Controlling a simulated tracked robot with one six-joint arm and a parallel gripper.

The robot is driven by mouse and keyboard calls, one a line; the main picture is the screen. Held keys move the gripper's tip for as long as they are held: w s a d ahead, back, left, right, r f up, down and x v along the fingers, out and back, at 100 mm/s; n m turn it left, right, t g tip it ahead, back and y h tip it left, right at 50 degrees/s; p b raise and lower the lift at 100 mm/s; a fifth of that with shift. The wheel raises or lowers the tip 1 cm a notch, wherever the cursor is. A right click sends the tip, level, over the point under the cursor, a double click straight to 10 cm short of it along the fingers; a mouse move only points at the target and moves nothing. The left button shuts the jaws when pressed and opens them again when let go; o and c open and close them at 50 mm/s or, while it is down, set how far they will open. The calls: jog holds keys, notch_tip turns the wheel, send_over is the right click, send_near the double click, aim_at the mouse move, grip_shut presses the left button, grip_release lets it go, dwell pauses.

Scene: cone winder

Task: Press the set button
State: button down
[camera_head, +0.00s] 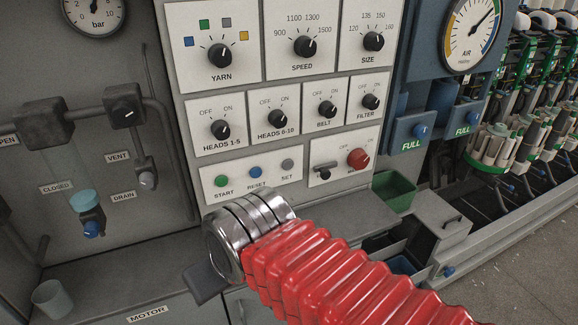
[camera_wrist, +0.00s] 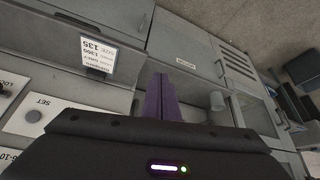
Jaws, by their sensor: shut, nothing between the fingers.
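The set button (camera_head: 288,164) is a small grey knob on the white panel in the head view, right of the blue reset button (camera_head: 255,171) and the green start button (camera_head: 221,180). In the wrist view the set button (camera_wrist: 33,116) shows at the left edge beside its SET label, seen upside down. My gripper (camera_wrist: 161,82) shows as purple fingers held together, with nothing between them. They are off to the right of the set button and apart from it. In the head view my red sleeve and metal cuff are below the button row, and the fingers cannot be made out there.
A red knob (camera_head: 358,158) and a small black lever sit right of the buttons. Dials and switches fill the panel above. A printed card (camera_wrist: 98,53) stands near my fingers in the wrist view. A green bin (camera_head: 394,190) and a grey cup (camera_head: 49,298) are lower down.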

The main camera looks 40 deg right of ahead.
aim_at(288, 165)
jog(key=shift+d, duration=0.1)
jog(key=w+d+f+m+t+y, duration=0.1)
jog(key=w+d+m+t+y, duration=0.15)
jog(key=w+d+m, duration=0.8)
jog(key=s+d+r+m+t, duration=0.1)
jog(key=s+d+r+m, duration=0.1)
jog(key=d, duration=0.6)
jog(key=s+d+r+m+h, duration=0.1)
jog(key=s+d, duration=0.3)
jog(key=d, duration=0.4)
jog(key=shift+s+r+m+t, duration=0.25)
jog(key=shift+r+m+t, duration=0.1)
jog(key=shift+m, duration=0.1)
jog(key=shift+w+h, duration=0.15)
jog(key=shift+h, duration=0.1)
jog(key=shift+w+d, duration=0.45)
jog(key=shift+w, duration=0.9)
jog(key=shift+w+d, duration=0.4)
jog(key=shift+w, duration=1)
jog(key=shift+w+d, duration=0.45)
jog(key=shift+w, duration=0.9)
